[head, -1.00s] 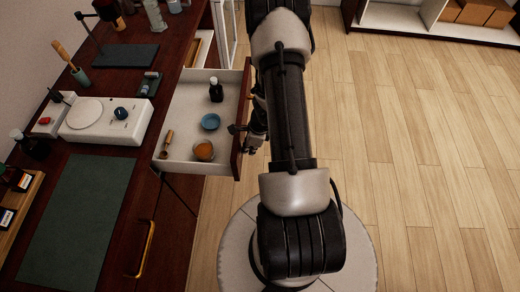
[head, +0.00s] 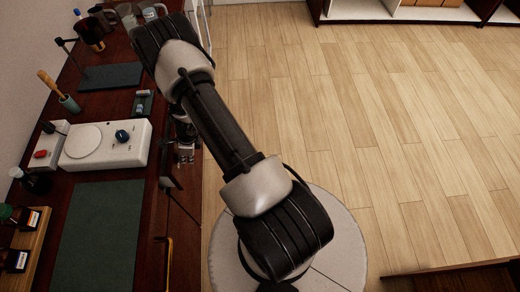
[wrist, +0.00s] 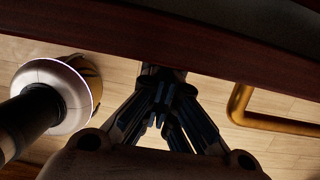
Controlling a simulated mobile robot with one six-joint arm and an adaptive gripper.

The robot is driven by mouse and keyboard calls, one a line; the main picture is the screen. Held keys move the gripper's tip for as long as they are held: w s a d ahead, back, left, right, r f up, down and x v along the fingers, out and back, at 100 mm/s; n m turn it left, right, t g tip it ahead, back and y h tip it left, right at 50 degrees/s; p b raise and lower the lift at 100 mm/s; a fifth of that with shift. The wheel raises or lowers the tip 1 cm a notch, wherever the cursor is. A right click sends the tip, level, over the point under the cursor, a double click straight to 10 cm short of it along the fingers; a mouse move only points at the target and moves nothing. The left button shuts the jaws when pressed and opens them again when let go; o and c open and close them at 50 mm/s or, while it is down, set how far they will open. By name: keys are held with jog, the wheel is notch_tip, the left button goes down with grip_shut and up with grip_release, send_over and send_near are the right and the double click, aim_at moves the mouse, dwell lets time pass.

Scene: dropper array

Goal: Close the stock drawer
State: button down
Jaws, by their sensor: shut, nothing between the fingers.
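The stock drawer's tray and its contents no longer show in the head view; the drawer is in under the worktop (head: 150,165), and my arm hides part of that edge. I cannot tell whether a small gap is left. In the wrist view a dark red wooden front (wrist: 90,35) spans the top, close to my gripper. My gripper (head: 185,155) is at the worktop's right edge, empty, with its fingers together. The fingers also show in the wrist view (wrist: 168,118), pointing at the wood; contact is unclear.
A brass handle (head: 168,252) is on the cabinet front below; it also shows in the wrist view (wrist: 275,122). A white device (head: 105,145), a green mat (head: 98,235) and bottles stand on the worktop. The wooden floor (head: 350,130) to the right is clear.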

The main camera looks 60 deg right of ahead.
jog(key=shift+w+a, duration=0.5)
jog(key=shift+w, duration=0.2)
jog(key=shift+s, duration=0.1)
